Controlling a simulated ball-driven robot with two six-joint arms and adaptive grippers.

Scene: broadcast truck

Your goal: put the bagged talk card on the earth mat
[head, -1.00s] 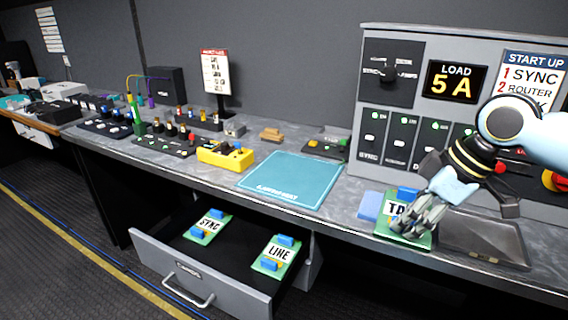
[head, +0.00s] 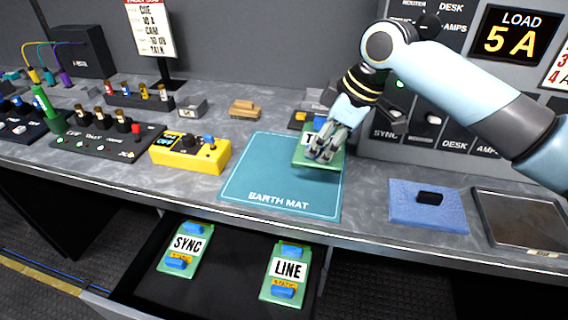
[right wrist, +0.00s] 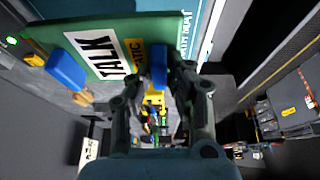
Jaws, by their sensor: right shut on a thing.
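The talk card (head: 303,159) is a green board with a white label and blue grips. In the right wrist view the card (right wrist: 112,42) reads TALK, with a yellow tag beside the label; I cannot make out a bag. My right gripper (head: 322,152) is shut on one blue grip, which also shows between its fingers in the right wrist view (right wrist: 159,68). The card is over the back right part of the teal earth mat (head: 262,172), with a shadow below it; contact is unclear. My left gripper is out of view.
An open drawer below holds the SYNC card (head: 186,245) and LINE card (head: 288,270). A yellow box (head: 190,158) stands left of the mat. A blue pad (head: 410,208) with a black piece and a grey tray (head: 520,215) lie right. The mat's front and left are clear.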

